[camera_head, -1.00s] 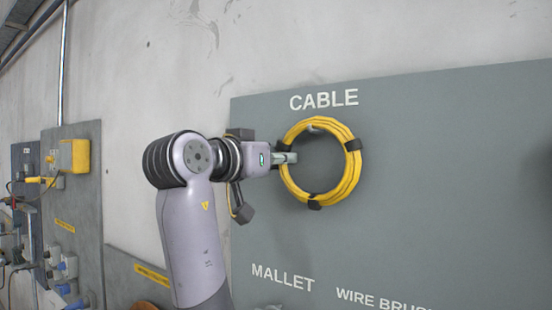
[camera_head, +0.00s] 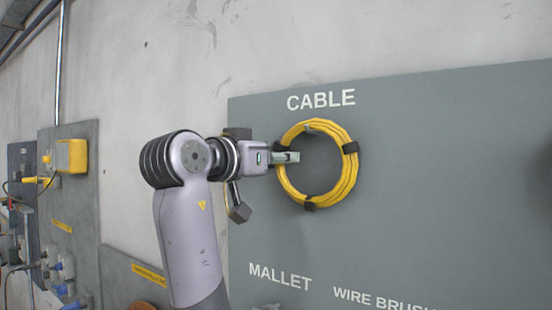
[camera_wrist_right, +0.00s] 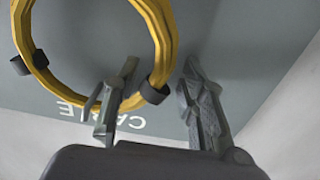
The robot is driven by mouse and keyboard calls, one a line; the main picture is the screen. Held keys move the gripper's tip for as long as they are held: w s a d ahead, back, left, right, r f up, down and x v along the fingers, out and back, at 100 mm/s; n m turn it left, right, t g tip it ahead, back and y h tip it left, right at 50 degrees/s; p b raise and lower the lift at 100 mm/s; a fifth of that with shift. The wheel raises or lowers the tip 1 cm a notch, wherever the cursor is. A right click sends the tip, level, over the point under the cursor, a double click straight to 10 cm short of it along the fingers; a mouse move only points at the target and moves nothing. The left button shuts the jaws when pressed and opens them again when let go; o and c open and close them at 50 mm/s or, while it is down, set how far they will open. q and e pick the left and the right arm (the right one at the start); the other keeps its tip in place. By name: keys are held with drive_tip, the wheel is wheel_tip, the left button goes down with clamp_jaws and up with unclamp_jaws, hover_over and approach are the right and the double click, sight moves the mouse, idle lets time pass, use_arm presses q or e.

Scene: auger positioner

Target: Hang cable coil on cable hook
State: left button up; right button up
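The yellow cable coil (camera_head: 347,180) with black bands hangs against the grey board below the word CABLE. A small grey piece, apparently the cable hook (camera_head: 312,127), shows just inside the top of the ring; most of it is hidden. My right gripper (camera_head: 287,158) is at the coil's left side. In the right wrist view my right gripper (camera_wrist_right: 160,97) has its fingers apart, one on each side of a banded part of the coil (camera_wrist_right: 163,45), with gaps visible. My left gripper is not in view.
The grey tool board (camera_head: 450,180) also carries MALLET and WIRE BRUSH labels low down. Another panel (camera_head: 75,215) with a yellow box (camera_head: 71,156) and plugs is at the left. The board right of the coil is bare.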

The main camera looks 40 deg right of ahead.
drive_tip(key=shift+o, duration=0.2)
drive_tip(key=shift+w+f, duration=0.1)
drive_tip(key=shift+f, duration=0.05)
drive_tip(key=v, duration=1.2)
